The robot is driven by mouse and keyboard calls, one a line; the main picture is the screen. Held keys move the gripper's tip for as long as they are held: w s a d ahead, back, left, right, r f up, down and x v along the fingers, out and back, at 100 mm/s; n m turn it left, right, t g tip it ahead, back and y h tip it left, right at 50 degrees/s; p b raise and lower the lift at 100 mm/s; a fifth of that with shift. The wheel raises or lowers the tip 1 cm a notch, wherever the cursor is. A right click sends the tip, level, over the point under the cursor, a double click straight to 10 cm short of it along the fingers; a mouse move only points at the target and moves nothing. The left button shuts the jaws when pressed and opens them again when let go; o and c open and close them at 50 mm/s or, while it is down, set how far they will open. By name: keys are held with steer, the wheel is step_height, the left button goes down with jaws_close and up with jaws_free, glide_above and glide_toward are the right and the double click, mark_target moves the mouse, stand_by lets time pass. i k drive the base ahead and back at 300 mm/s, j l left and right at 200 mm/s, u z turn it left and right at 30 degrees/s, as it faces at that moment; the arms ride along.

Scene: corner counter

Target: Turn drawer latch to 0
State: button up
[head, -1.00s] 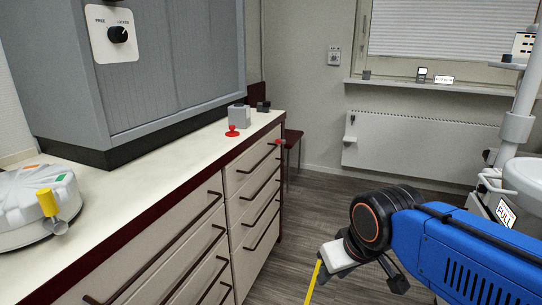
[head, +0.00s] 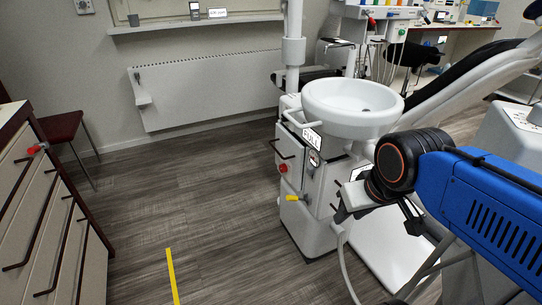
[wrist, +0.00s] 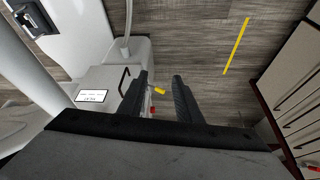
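A red latch knob (head: 37,148) sits at the top of the drawer front (head: 20,160) at the far left of the head view. Another red knob (head: 283,168) and a yellow lever (head: 292,198) are on the white dental unit's cabinet (head: 310,215). I cannot tell from the frames which one is the named latch, or read its setting. My gripper (head: 376,215) is at the right, in front of the unit. In the wrist view my gripper (wrist: 161,75) is open, with the yellow lever (wrist: 159,90) showing beyond and between the fingers, apparently untouched.
A round white basin (head: 352,105) tops the unit, with a "FULL" sign (head: 311,137) below. A dark red chair (head: 60,130) stands by the drawers. A yellow floor strip (head: 172,275) lies on clear wood floor. A hose (head: 345,265) hangs near my arm.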

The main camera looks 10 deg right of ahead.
mark_target(283, 168)
steer(key=z, duration=0.15)
steer(key=i+j+u, duration=0.15)
steer(key=j, duration=0.2)
steer(key=i+j+u, duration=0.15)
steer(key=j, duration=0.2)
steer(key=i+j+u, duration=0.15)
steer(key=j, duration=0.2)
